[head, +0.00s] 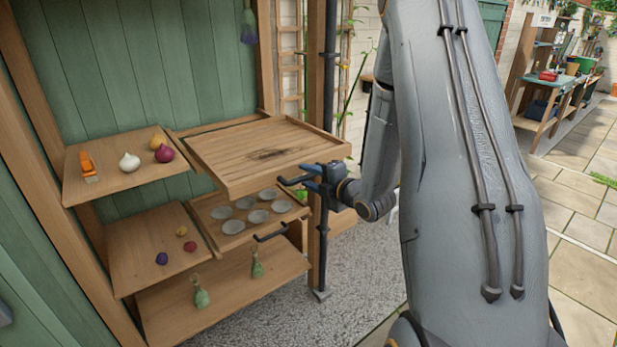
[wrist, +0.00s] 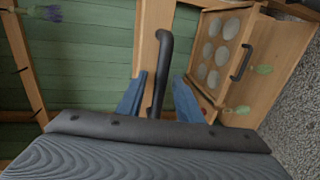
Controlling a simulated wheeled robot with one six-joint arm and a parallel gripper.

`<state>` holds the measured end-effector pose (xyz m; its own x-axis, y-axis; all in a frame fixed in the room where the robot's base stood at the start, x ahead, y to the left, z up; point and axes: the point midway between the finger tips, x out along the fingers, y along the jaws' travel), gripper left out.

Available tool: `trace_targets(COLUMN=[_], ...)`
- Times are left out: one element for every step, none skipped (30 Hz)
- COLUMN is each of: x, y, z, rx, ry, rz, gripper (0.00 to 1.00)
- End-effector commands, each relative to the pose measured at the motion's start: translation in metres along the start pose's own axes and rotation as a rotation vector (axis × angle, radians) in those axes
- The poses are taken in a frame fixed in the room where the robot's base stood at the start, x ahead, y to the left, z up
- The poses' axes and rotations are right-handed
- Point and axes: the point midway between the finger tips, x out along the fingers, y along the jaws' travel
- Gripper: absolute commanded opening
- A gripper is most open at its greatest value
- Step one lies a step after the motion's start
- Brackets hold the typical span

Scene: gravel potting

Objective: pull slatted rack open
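The slatted rack (head: 262,150) is a wooden tray with a slatted floor and a dark stain, at the upper right of the shelf unit. It juts out past the runner behind it. Its black bar handle (head: 292,181) is on the front edge and also shows in the wrist view (wrist: 163,68). My gripper (head: 312,178) is at this handle. In the wrist view, the blue fingers of my gripper (wrist: 160,95) stand on either side of the handle, with narrow gaps showing. They look open around it.
Below the rack is a drawer (head: 205,218) with several round grey cups and its own black handle (head: 270,233). Side shelves hold an orange item, a white bulb (head: 129,162) and small vegetables. A dark post (head: 323,235) stands close to my gripper. Gravel in front is clear.

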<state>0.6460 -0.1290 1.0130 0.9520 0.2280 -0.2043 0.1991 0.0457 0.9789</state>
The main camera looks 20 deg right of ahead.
Motion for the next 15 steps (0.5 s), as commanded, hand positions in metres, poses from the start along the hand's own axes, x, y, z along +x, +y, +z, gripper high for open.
trace_targets(x=[0.0, 0.0, 0.0, 0.0, 0.0, -0.001, -0.002, -0.004, -0.008, -0.011, -0.015, -0.022, -0.027, -0.032, -0.039], y=[0.0, 0.0, 0.0, 0.0, 0.0, 0.0, 0.0, 0.0, 0.0, 0.0, 0.0, -0.001, -0.001, -0.001, -0.001], z=[0.0, 0.0, 0.0, 0.0, 0.0, 0.0, 0.0, 0.001, 0.001, 0.001, 0.002, 0.001, 0.001, 0.002, 0.002], rx=[0.0, 0.0, 0.0, 0.0, 0.0, 0.0, 0.0, 0.0, 0.0, 0.0, 0.0, 0.001, 0.0, 0.0, 0.0], ry=[0.0, 0.0, 0.0, 0.0, 0.0, -0.001, -0.001, -0.001, -0.002, -0.003, -0.004, -0.004, -0.003, -0.004, -0.005], rz=[0.0, 0.0, 0.0, 0.0, 0.0, 0.0, 0.0, 0.0, 0.0, 0.0, 0.001, 0.0, 0.0, 0.0, 0.0], gripper=[0.33, 0.33, 0.33, 0.33, 0.33, 0.33, 0.33, 0.33, 0.33, 0.33, 0.33, 0.33, 0.33, 0.33, 0.33])
